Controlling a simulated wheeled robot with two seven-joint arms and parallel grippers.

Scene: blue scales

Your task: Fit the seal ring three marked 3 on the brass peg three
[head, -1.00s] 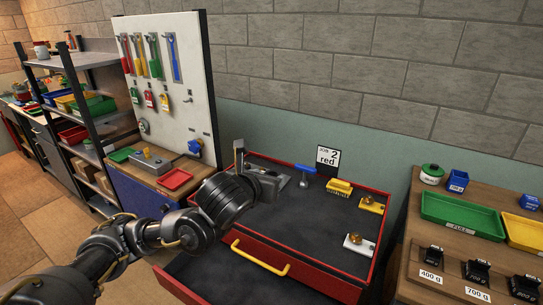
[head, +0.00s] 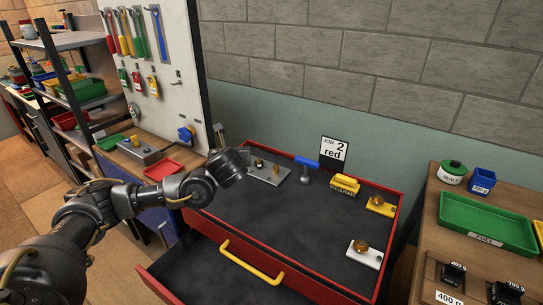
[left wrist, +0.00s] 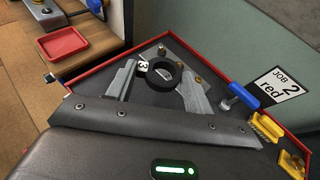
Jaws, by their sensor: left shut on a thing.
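A black seal ring (left wrist: 165,73) with a white tag marked 3 (left wrist: 142,66) is held between the fingers of my left gripper (left wrist: 163,82), which is shut on it. In the head view my left gripper (head: 238,160) is above the left back part of the red-edged cabinet top, and the ring cannot be made out there. A grey plate (head: 266,175) with brass pegs (head: 275,169) lies just right of the gripper. In the left wrist view a peg (left wrist: 161,50) shows beyond the ring, another (left wrist: 198,79) to its right. The peg numbers are not readable. My right gripper is out of view.
A blue-handled tool (head: 306,164), a yellow brush (head: 344,184) and two small blocks with brass knobs (head: 380,205) (head: 364,255) stand on the cabinet top. A job sign (head: 333,150) stands behind. The middle of the top is clear. The drawer (head: 225,285) below is open.

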